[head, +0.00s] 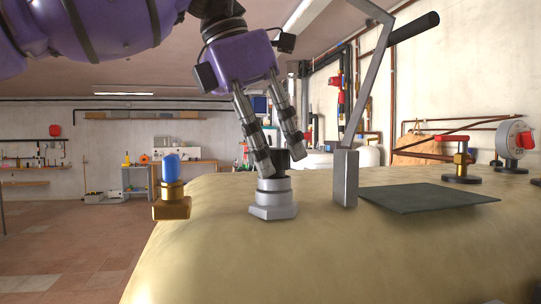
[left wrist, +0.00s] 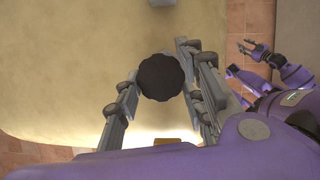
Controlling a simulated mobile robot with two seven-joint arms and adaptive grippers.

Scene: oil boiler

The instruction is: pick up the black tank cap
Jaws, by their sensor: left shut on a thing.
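The black tank cap (head: 282,158) is at the top of the grey hexagonal filler neck (head: 273,200) on the beige tank (head: 230,245). My left gripper (head: 277,151) reaches down from above and is shut on the cap, one finger on each side. The fingers partly hide the cap in the head view. In the left wrist view the cap (left wrist: 160,77) is a dark ribbed disc between the fingers. I cannot tell whether it still touches the neck. My right gripper (left wrist: 254,49) shows small in the left wrist view, its fingers apart and empty.
A brass fitting with a blue top (head: 171,188) stands left of the neck. A grey upright lever (head: 345,178) with a black handle stands close on the right. Beyond it are a dark flat plate (head: 425,198), a red-handled brass valve (head: 462,160) and a gauge (head: 515,140).

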